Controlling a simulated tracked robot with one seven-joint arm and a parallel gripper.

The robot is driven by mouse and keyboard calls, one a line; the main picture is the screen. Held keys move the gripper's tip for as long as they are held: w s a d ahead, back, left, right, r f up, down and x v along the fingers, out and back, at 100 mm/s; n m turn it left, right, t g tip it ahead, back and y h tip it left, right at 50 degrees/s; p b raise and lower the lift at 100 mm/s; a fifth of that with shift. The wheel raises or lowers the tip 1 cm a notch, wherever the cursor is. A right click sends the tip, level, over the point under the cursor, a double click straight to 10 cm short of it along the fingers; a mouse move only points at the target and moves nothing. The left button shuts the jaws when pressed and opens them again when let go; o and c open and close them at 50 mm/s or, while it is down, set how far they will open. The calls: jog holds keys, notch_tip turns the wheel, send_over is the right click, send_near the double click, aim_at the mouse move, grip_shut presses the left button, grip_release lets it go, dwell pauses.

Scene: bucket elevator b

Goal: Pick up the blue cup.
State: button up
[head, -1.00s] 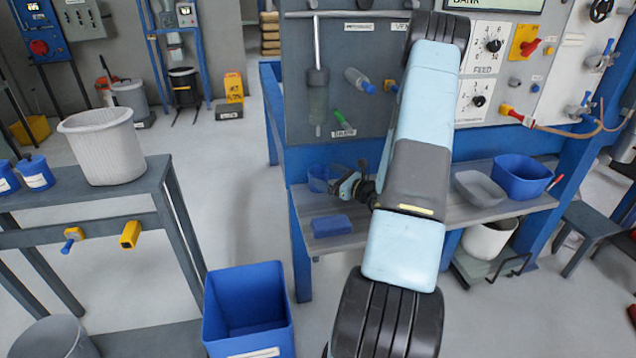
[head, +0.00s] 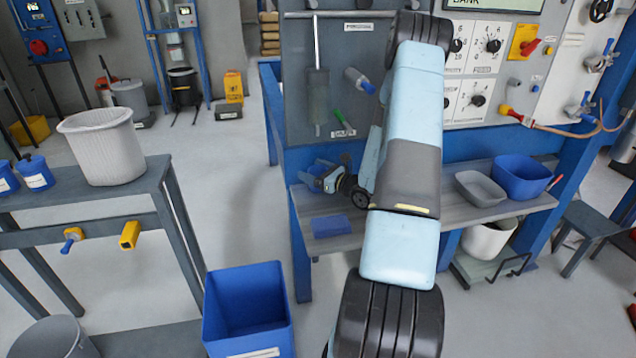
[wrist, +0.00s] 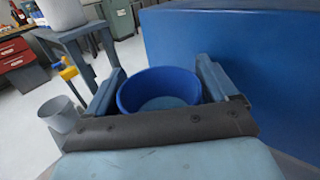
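The blue cup (wrist: 160,92) is round and open-topped, and I look down into it in the wrist view. My gripper (wrist: 160,78) has one finger on each side of the cup. The fingers are spread wide, and I cannot tell whether either one touches the wall. In the head view my gripper (head: 322,178) is low over the left end of the grey shelf (head: 355,238). There the cup (head: 317,169) is mostly hidden behind the gripper.
A flat blue block (head: 331,226) lies on the shelf in front of my gripper. A grey bowl (head: 480,188) and a larger blue tub (head: 522,177) stand at the shelf's right. A blue panel (wrist: 240,75) rises close to the right finger. A blue bin (head: 247,310) stands on the floor.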

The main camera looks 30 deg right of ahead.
jog(key=c, duration=0.8)
